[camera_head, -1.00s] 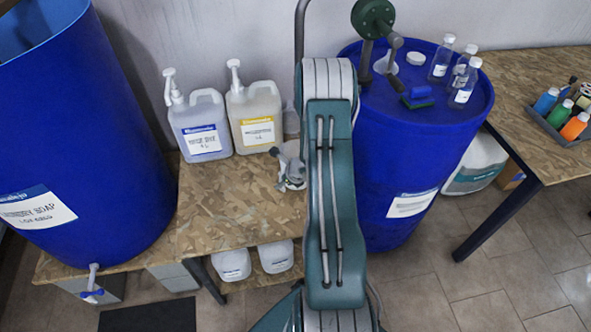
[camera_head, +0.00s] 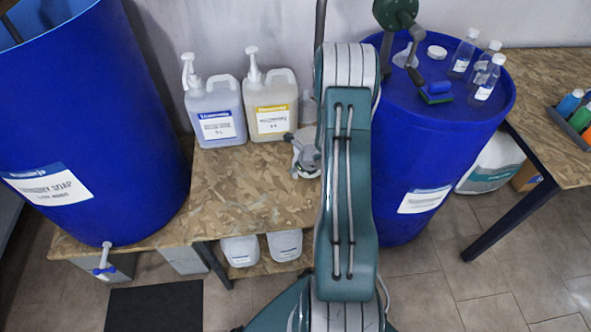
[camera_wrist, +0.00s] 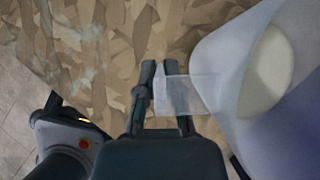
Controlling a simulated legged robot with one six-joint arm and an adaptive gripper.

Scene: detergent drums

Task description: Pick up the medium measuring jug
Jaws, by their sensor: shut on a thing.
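A pale translucent measuring jug (camera_wrist: 221,55) fills the right side of the wrist view, with its round opening toward the camera. Its clear, flat handle (camera_wrist: 188,95) reaches left between the two fingers of my gripper (camera_wrist: 163,68), which is shut on it. In the head view my gripper (camera_head: 303,155) is low over the wooden bench, just left of my arm. A small translucent part of a vessel (camera_head: 308,108) shows behind it, mostly hidden by my arm. I cannot tell whether the jug touches the bench.
Two pump jugs (camera_head: 215,112) (camera_head: 270,105) stand on the bench (camera_head: 240,190) left of my gripper. A large blue drum (camera_head: 100,130) is at left, another (camera_head: 425,150) at right with small bottles (camera_head: 487,78) on top. The bench front is clear.

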